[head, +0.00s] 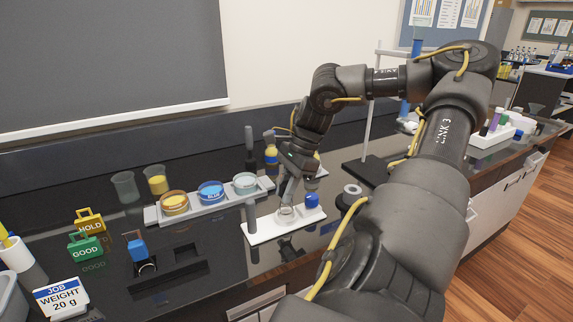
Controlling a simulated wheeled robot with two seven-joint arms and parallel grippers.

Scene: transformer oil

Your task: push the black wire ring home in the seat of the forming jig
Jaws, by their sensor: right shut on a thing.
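The forming jig appears to be the white plate (268,232) in the middle of the bench, with a grey post at its left end and a blue block (312,200) at its right. A small round, clear-looking seat (286,214) stands on the plate. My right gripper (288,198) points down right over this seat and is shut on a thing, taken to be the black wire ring. The ring is too small and dark to make out between the fingers, and I cannot tell how deep it sits. My left gripper is out of view.
A grey tray with orange, blue and pale dishes (210,192) lies just behind the jig to the left. HOLD (90,222) and GOOD (86,247) tags and a job-weight card (61,296) stand at left. A stand base (365,171) is at right.

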